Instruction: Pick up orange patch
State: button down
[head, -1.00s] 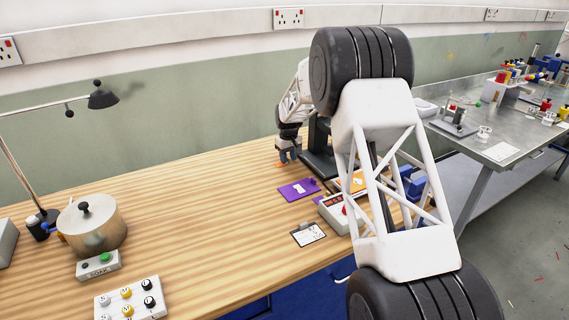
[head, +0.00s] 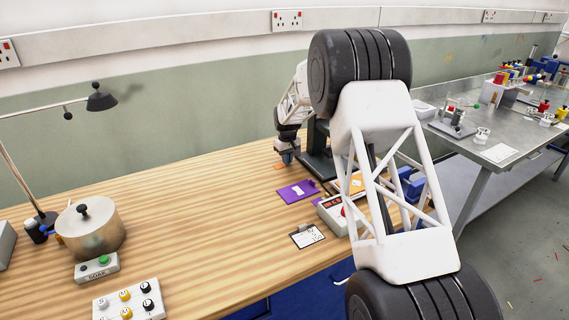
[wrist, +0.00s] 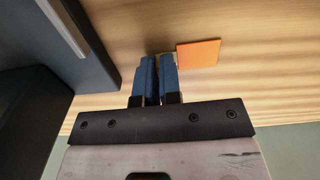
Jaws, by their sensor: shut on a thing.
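The orange patch (wrist: 198,54) is a flat, thin square in the wrist view, just right of my fingertips. In the head view the orange patch (head: 280,166) shows small at the far part of the wooden bench, by the foot of my arm's end. My gripper (wrist: 158,58) points down at the bench with its two blue fingers close together. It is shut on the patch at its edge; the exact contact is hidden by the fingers. In the head view my gripper (head: 288,157) is low over the bench. I cannot tell whether the patch is lifted.
A dark stand (head: 318,166) is close right of my gripper. A purple mat (head: 297,191), a grey box with a red button (head: 334,207) and a clipboard (head: 307,236) lie nearer. A metal pot (head: 92,230) stands at left. The bench's middle is clear.

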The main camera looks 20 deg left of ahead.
jog(key=shift+r, duration=0.15)
jog(key=shift+r, duration=1.75)
jog(key=s+d, duration=0.2)
jog(key=s, duration=0.2)
jog(key=s+d+r, duration=0.1)
jog(key=s+d, duration=0.1)
jog(key=s, duration=0.3)
jog(key=s+d, duration=0.3)
jog(key=s, duration=0.2)
jog(key=shift+s+d+r, duration=0.1)
jog(key=shift+s+r, duration=0.05)
jog(key=shift+s, duration=0.05)
jog(key=shift+d, duration=0.1)
